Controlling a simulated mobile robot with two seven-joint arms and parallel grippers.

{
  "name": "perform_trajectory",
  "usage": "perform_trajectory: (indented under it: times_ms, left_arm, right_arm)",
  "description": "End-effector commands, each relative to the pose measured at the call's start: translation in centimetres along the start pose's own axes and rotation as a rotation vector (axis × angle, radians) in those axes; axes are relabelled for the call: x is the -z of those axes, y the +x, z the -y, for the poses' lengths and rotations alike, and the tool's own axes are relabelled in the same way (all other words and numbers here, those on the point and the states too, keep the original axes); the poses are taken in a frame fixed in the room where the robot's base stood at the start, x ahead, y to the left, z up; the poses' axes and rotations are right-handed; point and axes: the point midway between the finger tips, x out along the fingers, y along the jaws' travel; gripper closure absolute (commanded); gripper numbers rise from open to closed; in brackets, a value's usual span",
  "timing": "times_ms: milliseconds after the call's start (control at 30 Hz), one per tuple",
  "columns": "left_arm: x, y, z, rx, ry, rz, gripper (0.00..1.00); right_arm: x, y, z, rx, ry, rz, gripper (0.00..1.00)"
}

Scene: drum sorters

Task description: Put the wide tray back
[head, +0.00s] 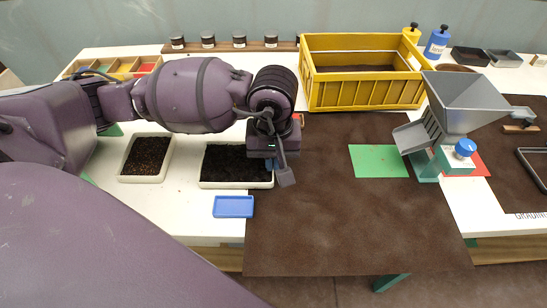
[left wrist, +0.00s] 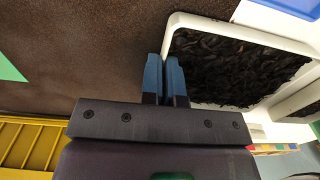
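The wide tray (head: 236,185) is white, filled with dark flakes, and lies level on the white table left of the brown mat. My left gripper (head: 271,164) is at its right end, pointing down. In the left wrist view the two blue fingers (left wrist: 164,66) are close together with the wide tray's white rim (left wrist: 169,40) running in between them, so they look shut on it. The gripper body hides part of that end in the head view. My right gripper is not in view.
A smaller white tray (head: 122,175) with brown grains stands to the left. A blue tray (head: 233,207) lies in front. A yellow crate (head: 365,97) stands behind the brown mat (head: 340,225). A grey hopper (head: 465,100) and green sheet (head: 378,161) are right. The mat's front is clear.

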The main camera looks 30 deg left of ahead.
Motion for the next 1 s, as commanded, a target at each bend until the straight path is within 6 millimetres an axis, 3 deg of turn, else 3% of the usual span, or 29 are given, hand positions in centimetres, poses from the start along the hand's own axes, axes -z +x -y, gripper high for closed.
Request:
perform_trajectory:
  times_ms: [133, 333, 733, 1000]
  left_arm:
    - [0.0, 0.4, 0.0, 0.001, 0.001, 0.001, 1.00]
    - [0.0, 0.3, 0.0, 0.000, 0.000, 0.000, 0.72]
    - [0.1, -0.7, 0.0, -0.002, 0.000, -0.004, 0.72]
    - [0.1, -5.5, 0.0, -0.004, 0.001, -0.008, 0.72]
  right_arm:
    - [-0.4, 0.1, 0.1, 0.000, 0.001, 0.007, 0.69]
    - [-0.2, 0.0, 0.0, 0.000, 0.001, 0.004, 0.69]
    - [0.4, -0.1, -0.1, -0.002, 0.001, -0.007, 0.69]
    - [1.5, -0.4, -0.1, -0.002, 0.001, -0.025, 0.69]
